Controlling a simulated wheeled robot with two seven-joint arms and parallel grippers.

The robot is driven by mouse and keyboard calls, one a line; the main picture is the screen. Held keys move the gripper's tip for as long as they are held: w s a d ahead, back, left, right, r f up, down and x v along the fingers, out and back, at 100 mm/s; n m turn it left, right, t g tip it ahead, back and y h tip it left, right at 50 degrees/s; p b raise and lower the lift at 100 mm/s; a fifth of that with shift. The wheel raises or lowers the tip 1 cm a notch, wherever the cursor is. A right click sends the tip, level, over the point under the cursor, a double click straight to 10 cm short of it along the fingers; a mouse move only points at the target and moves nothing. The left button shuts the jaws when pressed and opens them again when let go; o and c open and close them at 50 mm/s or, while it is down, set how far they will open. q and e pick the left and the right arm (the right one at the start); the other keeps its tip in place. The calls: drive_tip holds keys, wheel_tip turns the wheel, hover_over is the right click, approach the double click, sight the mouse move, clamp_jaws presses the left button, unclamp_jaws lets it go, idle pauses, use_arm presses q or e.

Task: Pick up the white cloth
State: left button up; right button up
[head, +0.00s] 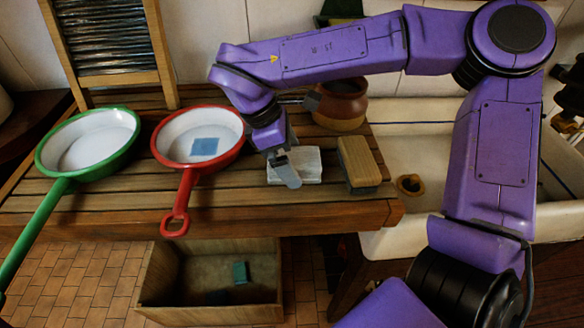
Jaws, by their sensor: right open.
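The white cloth (308,164) lies folded on the slatted wooden counter, between the red-rimmed pan and a wooden brush. My right gripper (287,172) points down at the cloth's left part, and its grey finger covers some of that part. The gripper is open. I cannot tell whether its fingers touch the cloth. My left gripper is not in view.
A red-rimmed pan (172,151) with a blue square inside and a green-rimmed pan (77,157) stand left. A wooden brush (359,160) lies close right of the cloth, with a brown pot (341,106) behind. A sink (420,222) is right; a wooden crate (157,278) stands below.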

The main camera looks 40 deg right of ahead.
drive_tip(key=shift+s+d+f, duration=0.15)
drive_tip(key=shift+d+f, duration=0.05)
drive_tip(key=shift+f, duration=0.5)
drive_tip(key=shift+s+r, duration=0.25)
drive_tip(key=shift+s, duration=0.1)
drive_tip(key=shift+w+f, duration=0.1)
drive_tip(key=shift+w, duration=0.05)
drive_tip(key=shift+c, duration=0.3)
drive_tip(key=c, duration=1)
wheel_tip(320, 180, up, 3)
drive_tip(key=shift+r+p, duration=0.1)
drive_tip(key=shift+p, duration=1)
drive_tip(key=s+a+r, duration=0.2)
drive_tip(key=a+r, duration=0.1)
drive_tip(key=s+a+r+b, duration=0.1)
drive_tip(key=s+a+r, duration=0.2)
drive_tip(key=a, duration=0.1)
drive_tip(key=s+a+r+b, duration=0.1)
drive_tip(key=s+a+r, duration=0.2)
drive_tip(key=a+r, duration=0.1)
drive_tip(key=shift+s+a, duration=0.15)
drive_tip(key=shift+a, duration=0.05)
